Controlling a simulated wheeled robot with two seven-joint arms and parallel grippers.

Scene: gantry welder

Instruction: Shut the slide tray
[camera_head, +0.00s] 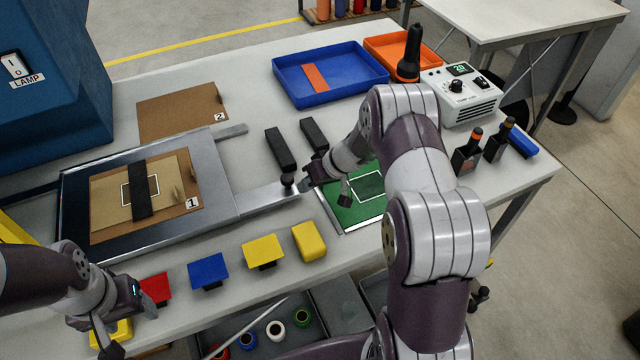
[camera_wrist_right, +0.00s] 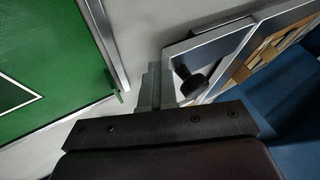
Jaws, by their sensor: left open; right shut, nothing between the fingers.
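The slide tray (camera_head: 225,185) is a flat metal frame on the bench at left, holding brown board 1 with a black bar across it. A metal arm on its right side carries a black knob (camera_head: 288,180). The knob also shows in the right wrist view (camera_wrist_right: 192,84). My right gripper (camera_head: 314,180) is shut and empty, low beside the knob on its right; I cannot tell whether they touch. Its fingers show in the wrist view (camera_wrist_right: 155,88). My left gripper (camera_head: 108,343) is open at the lower left by a yellow block (camera_head: 112,333).
A blue machine (camera_head: 50,90) with a lamp switch stands behind the tray. Brown board 2 (camera_head: 180,108) lies behind it. Red, blue and yellow blocks (camera_head: 208,271) line the front. A green board (camera_head: 350,213) lies right of the knob; two black bars (camera_head: 280,150) lie behind it.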

